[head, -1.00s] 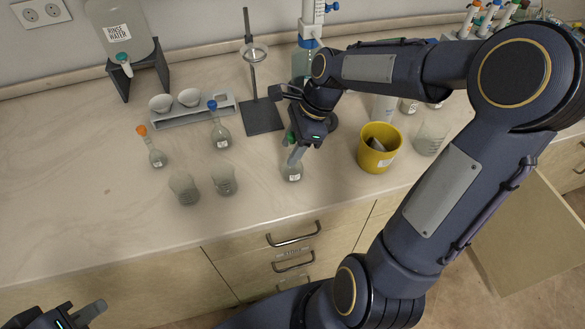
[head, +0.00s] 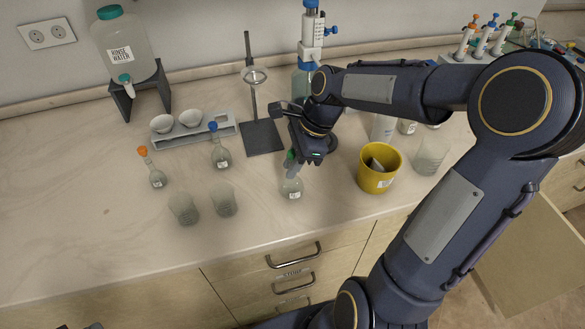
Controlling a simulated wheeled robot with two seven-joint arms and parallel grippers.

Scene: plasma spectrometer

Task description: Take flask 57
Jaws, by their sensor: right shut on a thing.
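Three small stoppered flasks show in the head view: one with an orange stopper (head: 157,180), one with a blue stopper (head: 222,160), and a green-stoppered flask (head: 292,188). Each has a small white label, but the numbers are too small to read, so I cannot tell which is 57. My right gripper (head: 293,160) is shut on the green-stoppered flask at its neck, from above. The flask is nearly upright; I cannot tell whether its base touches the bench. Only a sliver of my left gripper (head: 93,326) shows at the bottom left edge.
Two beakers (head: 184,209) (head: 223,199) stand left of the held flask. A yellow bucket (head: 379,170) and a glass beaker (head: 431,152) stand to its right. Behind are a ring stand (head: 262,137), a rack with bowls (head: 190,133) and a dispenser bottle (head: 305,80). The bench's left front is clear.

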